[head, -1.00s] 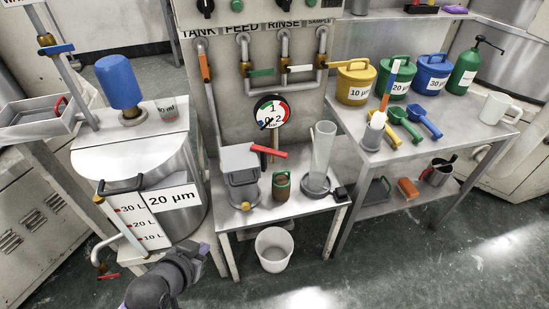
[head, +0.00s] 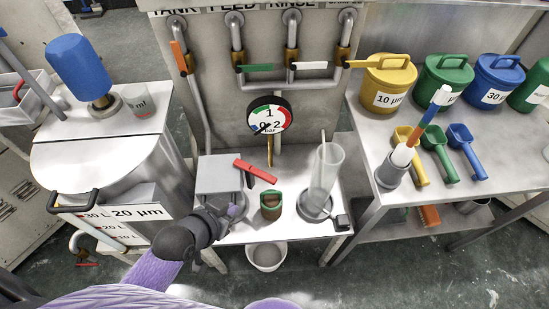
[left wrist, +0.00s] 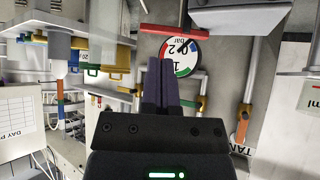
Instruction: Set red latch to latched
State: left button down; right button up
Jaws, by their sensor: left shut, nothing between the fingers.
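The red latch (head: 255,171) is a red bar that sticks out to the right, sloping slightly down, from the top of a grey box-like device (head: 218,174) on the small middle table. In the left wrist view the red bar (left wrist: 175,30) lies across the top, just beyond my fingertips, with a gap. My left gripper (head: 238,208) is in front of the device, below and left of the bar. In the left wrist view its dark fingers (left wrist: 162,65) are together and empty. It hides part of the device's base. My right gripper is not in view.
A pressure gauge (head: 268,116) and valve pipes are behind. A drum (head: 95,175) is at left; a white bucket (head: 266,257) sits under the table.

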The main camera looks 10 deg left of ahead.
aim_at(255, 171)
pick_arm(q)
jog(key=w+r+b+x, duration=0.1)
jog(key=b+x, duration=0.5)
jog(key=x, duration=0.6)
jog(key=shift+w+d+r, duration=0.25)
jog(key=shift+w+d, duration=0.05)
jog(key=shift+w, duration=0.2)
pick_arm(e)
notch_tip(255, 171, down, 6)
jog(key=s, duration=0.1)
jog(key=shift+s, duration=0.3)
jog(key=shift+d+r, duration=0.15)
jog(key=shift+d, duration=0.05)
